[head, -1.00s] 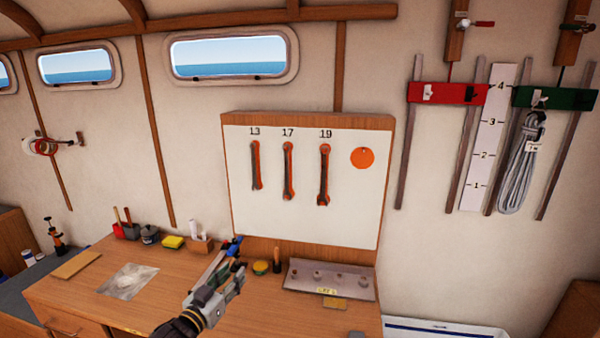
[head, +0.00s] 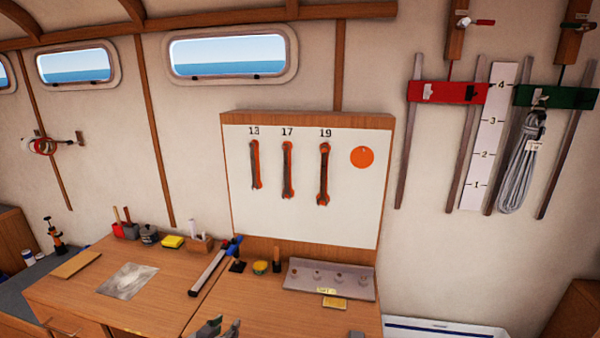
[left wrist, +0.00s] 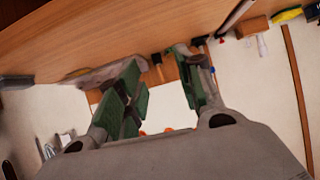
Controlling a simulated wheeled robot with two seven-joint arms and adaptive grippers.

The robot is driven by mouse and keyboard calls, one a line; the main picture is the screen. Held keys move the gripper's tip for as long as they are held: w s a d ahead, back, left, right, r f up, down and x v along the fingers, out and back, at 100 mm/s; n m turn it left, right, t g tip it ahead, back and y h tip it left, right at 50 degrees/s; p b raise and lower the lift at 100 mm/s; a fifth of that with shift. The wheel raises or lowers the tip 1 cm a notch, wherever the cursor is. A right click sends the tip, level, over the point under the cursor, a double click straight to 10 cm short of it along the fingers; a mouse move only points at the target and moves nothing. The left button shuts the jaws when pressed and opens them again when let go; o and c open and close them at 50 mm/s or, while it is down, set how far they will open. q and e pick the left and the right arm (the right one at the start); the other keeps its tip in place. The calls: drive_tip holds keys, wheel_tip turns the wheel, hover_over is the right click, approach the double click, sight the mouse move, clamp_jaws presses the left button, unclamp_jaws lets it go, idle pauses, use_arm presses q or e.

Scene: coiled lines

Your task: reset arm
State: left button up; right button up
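My left gripper (head: 218,328) shows only at the bottom edge of the head view, low over the front of the wooden bench (head: 175,275). Its two fingertips stand apart. In the left wrist view the green-padded fingers of the same gripper (left wrist: 160,75) are also spread, with nothing between them. The rest of my left arm is out of the head view. My right gripper is in neither view.
A vise-like tool with a blue end (head: 212,268) lies on the bench. A metal tray (head: 330,278) with several small parts stands to its right. The wrench board (head: 305,225) rises behind. A grey coiled line (head: 522,165) hangs at right.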

use_arm(q)
drive_tip(key=s+a+f+g+y, duration=0.1)
drive_tip(key=s+f+g, duration=0.3)
drive_tip(key=s, duration=0.6)
drive_tip(key=s+a+f+g+y, duration=0.1)
drive_tip(key=s+f+g, duration=0.25)
drive_tip(key=s, duration=0.65)
wheel_tip(320, 180, down, 38)
drive_tip(key=s+a+g+b, duration=0.1)
drive_tip(key=s+g+b, duration=0.15)
drive_tip(key=b, duration=0.25)
drive_tip(key=s+a+f+b, duration=0.2)
drive_tip(key=s+a+f, duration=0.1)
drive_tip(key=s+f, duration=0.8)
drive_tip(key=s+a+f+b, duration=0.3)
drive_tip(key=s+f, duration=0.8)
drive_tip(key=f, duration=0.2)
drive_tip(key=shift+f+g, duration=0.3)
drive_tip(key=shift+g, duration=0.1)
